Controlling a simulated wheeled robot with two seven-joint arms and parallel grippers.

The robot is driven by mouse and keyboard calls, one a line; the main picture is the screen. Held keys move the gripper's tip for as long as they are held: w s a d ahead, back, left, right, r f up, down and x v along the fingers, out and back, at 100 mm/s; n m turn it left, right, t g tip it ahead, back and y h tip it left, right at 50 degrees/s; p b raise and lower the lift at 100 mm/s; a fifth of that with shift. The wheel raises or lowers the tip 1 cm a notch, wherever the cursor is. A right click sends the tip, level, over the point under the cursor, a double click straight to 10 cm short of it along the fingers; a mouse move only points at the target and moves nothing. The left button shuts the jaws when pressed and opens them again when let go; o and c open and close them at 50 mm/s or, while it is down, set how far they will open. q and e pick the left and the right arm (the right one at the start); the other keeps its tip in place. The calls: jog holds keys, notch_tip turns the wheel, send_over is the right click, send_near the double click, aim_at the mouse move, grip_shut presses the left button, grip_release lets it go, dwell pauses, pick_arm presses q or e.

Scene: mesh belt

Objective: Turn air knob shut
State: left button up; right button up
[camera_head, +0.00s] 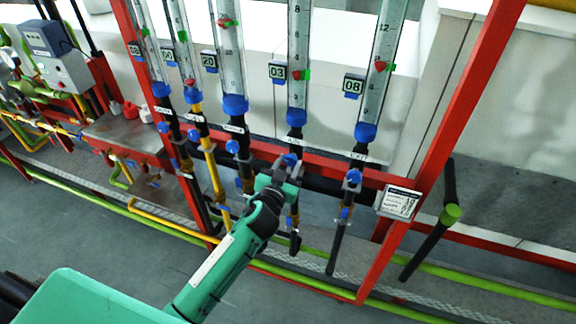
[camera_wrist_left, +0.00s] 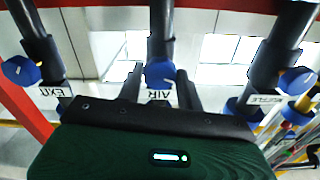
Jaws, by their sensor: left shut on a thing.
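The air knob is a blue knob (camera_wrist_left: 159,73) on the middle dark pipe in the left wrist view, above an upside-down AIR label (camera_wrist_left: 158,95). In the head view the air knob (camera_head: 291,159) sits below the flow tube marked 03 (camera_head: 299,70). My left gripper (camera_head: 286,168) reaches it from below. In the left wrist view the two dark fingers of my left gripper (camera_wrist_left: 158,82) stand on either side of the knob, shut on it. The fingers partly cover the knob in the head view. My right gripper is not in view.
A blue EXIT knob (camera_head: 353,176) is on the pipe to the right under tube 08 (camera_head: 377,75). Another blue knob (camera_head: 232,146) is on the left under tube 20. A red frame post (camera_head: 443,140) and a white label box (camera_head: 398,203) stand at right.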

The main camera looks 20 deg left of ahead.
pick_arm(q)
jog(key=m, duration=0.2)
jog(key=shift+m, duration=0.3)
jog(key=m, duration=0.3)
jog(key=shift+m, duration=0.4)
jog(key=m, duration=0.4)
jog(key=shift+m, duration=1.7)
jog(key=o, duration=1)
